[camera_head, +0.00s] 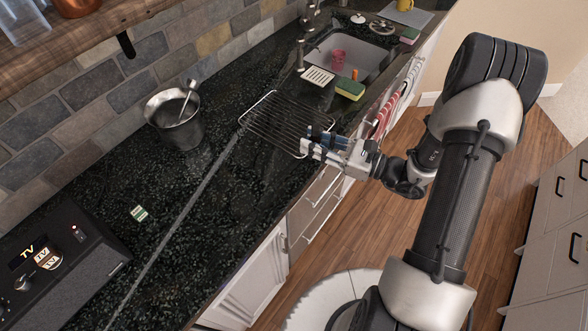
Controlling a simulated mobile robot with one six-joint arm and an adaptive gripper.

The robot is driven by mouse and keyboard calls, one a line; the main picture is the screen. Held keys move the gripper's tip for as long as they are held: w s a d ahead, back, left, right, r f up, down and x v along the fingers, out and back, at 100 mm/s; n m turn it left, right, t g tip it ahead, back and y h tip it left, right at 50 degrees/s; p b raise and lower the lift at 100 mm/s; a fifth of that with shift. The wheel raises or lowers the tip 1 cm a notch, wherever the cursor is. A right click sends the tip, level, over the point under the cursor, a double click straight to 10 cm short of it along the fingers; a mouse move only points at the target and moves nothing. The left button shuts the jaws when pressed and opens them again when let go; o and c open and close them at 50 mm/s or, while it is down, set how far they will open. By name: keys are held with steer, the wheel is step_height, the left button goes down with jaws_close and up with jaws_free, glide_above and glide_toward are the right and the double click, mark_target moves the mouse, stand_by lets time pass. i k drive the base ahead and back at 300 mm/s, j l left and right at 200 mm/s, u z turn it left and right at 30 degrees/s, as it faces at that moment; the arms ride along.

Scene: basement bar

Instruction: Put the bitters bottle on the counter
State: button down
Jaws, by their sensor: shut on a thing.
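My gripper (311,142) is at the near right end of a dark wire rack (272,122), above the counter's front edge. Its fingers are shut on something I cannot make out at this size. The fingers overlap the rack's edge in the picture; I cannot tell whether they touch it. I cannot make out a bitters bottle anywhere. The counter (205,215) is dark speckled stone and runs from the lower left to the sink at the top.
A metal bucket (176,122) with a utensil stands against the tiled wall. A sink (352,55), sponge (350,89) and white slotted dish (318,75) are beyond the rack. A black box with a "TV" label (62,262) is at lower left. The counter between is mostly clear.

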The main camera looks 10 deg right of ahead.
mark_target(251, 191)
steer(key=k+j+z, duration=0.15)
steer(key=j+z, duration=0.3)
steer(key=k+j+z, duration=0.15)
steer(key=z, duration=0.25)
steer(key=k+j+z, duration=0.2)
steer(key=z, duration=0.25)
steer(key=k+j, duration=0.35)
